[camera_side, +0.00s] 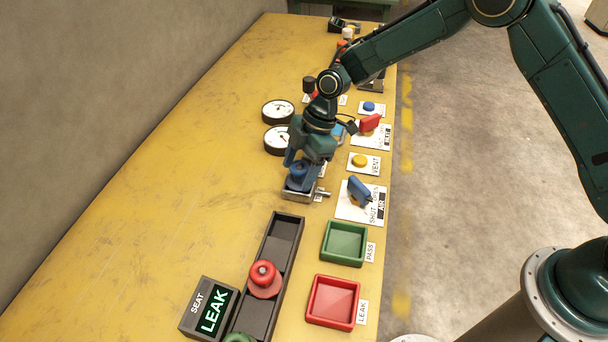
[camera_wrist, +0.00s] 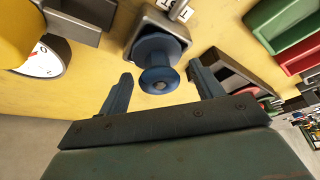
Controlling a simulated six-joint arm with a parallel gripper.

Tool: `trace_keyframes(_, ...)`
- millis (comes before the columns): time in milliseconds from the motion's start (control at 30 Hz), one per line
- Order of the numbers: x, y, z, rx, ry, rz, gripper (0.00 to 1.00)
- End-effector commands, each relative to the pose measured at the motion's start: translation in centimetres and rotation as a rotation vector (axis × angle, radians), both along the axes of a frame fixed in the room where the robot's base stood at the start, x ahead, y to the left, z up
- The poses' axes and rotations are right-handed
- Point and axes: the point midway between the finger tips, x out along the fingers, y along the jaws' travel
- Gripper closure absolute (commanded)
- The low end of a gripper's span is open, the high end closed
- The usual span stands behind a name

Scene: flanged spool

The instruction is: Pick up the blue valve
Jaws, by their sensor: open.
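The blue valve (camera_side: 298,172), a flanged spool, sits upright in a small metal holder (camera_side: 297,195) on the yellow bench. In the wrist view the blue valve (camera_wrist: 158,55) shows its round flanges, with its near end just forward of the fingertips. My gripper (camera_side: 303,166) is right over it in the side view, partly hiding it. In the wrist view my gripper (camera_wrist: 160,82) is open, with one finger to each side of the valve and a visible gap on both sides.
A blue lever (camera_side: 359,190) on a white plate stands close on the right. A dark rack (camera_side: 283,237) holds a red spool (camera_side: 263,275). Green (camera_side: 344,243) and red (camera_side: 333,302) trays lie in front. Two gauges (camera_side: 277,139) lie behind left. The bench's left side is clear.

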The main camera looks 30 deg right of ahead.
Motion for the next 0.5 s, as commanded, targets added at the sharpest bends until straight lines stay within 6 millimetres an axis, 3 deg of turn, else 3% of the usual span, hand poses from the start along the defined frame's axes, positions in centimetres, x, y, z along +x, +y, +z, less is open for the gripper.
trace_keyframes(267,0.01,-0.01,0.03,0.0,0.0,0.0,0.34)
trace_keyframes(500,0.0,-0.02,0.04,0.0,0.0,0.0,0.79)
